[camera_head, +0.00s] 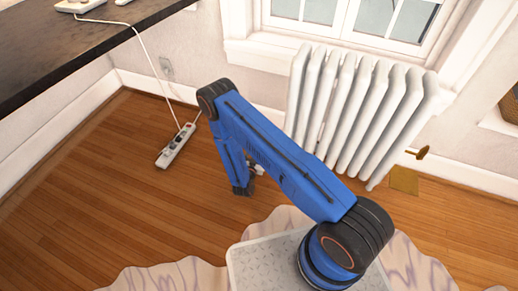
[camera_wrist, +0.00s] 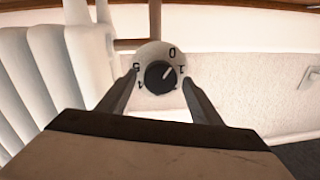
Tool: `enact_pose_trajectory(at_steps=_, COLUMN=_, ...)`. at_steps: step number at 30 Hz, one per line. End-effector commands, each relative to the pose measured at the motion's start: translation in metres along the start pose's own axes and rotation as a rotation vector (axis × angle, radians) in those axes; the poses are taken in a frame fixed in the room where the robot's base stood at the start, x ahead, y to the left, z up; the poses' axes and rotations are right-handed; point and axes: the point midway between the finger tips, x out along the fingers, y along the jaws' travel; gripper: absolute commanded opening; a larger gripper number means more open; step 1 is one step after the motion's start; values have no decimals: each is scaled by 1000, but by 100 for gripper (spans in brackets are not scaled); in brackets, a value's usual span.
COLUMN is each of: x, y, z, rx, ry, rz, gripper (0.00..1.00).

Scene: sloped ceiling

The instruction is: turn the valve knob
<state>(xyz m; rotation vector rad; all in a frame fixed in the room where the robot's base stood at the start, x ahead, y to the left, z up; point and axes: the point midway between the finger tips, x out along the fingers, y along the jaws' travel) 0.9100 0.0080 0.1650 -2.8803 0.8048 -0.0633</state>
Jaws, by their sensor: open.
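The valve knob (camera_wrist: 148,58) is a pale round dial with printed numbers and a dark centre (camera_wrist: 160,77) with a light pointer mark. It is in the upper middle of the wrist view. My gripper (camera_wrist: 158,84) is open, with one dark finger on each side of the knob's lower part. I cannot tell whether the fingers touch it. In the head view my blue arm reaches down left of the radiator, and my gripper there is mostly hidden behind the arm.
The white radiator (camera_head: 362,110) stands under the window, and its columns (camera_wrist: 38,85) fill the left of the wrist view. A power strip (camera_head: 176,146) with a cable lies on the wooden floor. A dark counter (camera_head: 70,45) is at upper left. A brass fitting (camera_head: 418,153) is right of the radiator.

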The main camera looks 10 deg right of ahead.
Motion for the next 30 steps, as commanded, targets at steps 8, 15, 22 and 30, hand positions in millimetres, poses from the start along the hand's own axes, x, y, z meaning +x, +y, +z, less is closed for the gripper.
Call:
enact_pose_trajectory(at_steps=8, x=0, y=0, z=0, rx=0, ry=0, rz=0, gripper=33)
enact_pose_trajectory(at_steps=15, x=0, y=0, z=0, rx=3, ry=0, rz=0, gripper=18)
enact_pose_trajectory(at_steps=22, x=0, y=0, z=0, rx=57, ry=5, rz=-1, gripper=18)
enact_pose_trajectory(at_steps=30, x=0, y=0, z=1, rx=242, ry=20, rz=-4, gripper=18)
